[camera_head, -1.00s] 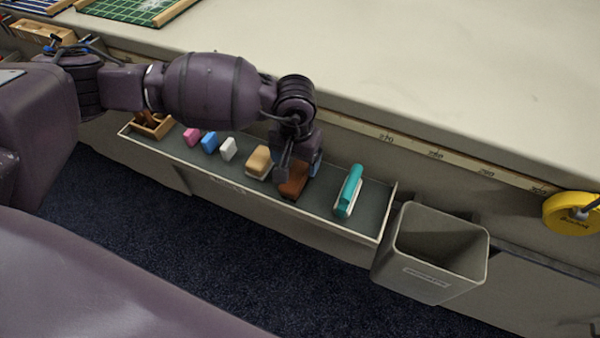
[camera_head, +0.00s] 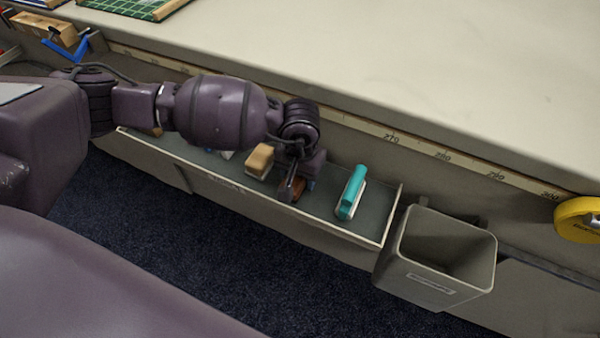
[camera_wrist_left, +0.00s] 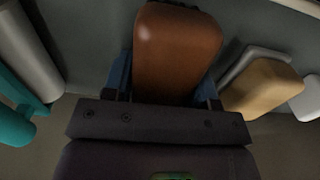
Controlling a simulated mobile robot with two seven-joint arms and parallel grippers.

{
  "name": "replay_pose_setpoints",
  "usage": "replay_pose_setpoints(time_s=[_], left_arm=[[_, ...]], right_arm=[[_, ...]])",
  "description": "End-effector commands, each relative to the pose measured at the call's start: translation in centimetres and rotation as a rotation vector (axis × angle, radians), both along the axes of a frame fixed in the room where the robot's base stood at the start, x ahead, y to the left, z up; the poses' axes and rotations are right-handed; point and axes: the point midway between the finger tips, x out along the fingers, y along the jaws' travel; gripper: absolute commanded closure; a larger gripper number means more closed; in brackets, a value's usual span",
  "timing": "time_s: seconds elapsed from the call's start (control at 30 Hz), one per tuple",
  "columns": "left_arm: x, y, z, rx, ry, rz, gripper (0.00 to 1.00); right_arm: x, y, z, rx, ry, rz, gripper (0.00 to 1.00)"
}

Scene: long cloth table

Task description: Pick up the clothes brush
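The clothes brush, a brown block with a dark bristle edge (camera_wrist_left: 178,48), lies in the grey tray below the table edge. In the head view only a small brown part of the brush (camera_head: 297,193) shows, as my left gripper (camera_head: 292,188) covers most of it. In the left wrist view the blue fingers of the left gripper (camera_wrist_left: 165,85) stand on either side of the brush, around it. They look open; whether either finger touches it is hard to see. My right gripper is not in view.
The tray (camera_head: 385,229) also holds a teal-and-white tool (camera_head: 351,193) to the right and a tan-topped block (camera_head: 260,159) to the left, both close by. A grey bin (camera_head: 440,258) stands at the tray's right end. The table (camera_head: 400,70) overhangs behind.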

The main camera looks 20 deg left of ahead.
Motion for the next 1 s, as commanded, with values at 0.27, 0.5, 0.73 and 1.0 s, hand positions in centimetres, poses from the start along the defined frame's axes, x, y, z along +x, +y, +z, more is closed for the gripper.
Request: replay_pose_setpoints(time_s=[0.27, 0.5, 0.73, 1.0], left_arm=[[0.0, 0.0, 0.0, 0.0, 0.0, 0.0, 0.78], [0.1, 0.0, 0.6, 0.0, -0.002, 0.0, 0.78], [0.2, 0.0, 4.5, 0.0, -0.011, -0.001, 0.78], [0.2, 0.0, 11.6, 0.001, -0.013, 0.0, 0.78]], right_arm=[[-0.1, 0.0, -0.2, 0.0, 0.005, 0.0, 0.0], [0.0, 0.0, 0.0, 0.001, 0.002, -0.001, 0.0], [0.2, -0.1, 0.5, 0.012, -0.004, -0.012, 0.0], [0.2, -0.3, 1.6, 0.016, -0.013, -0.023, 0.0]])
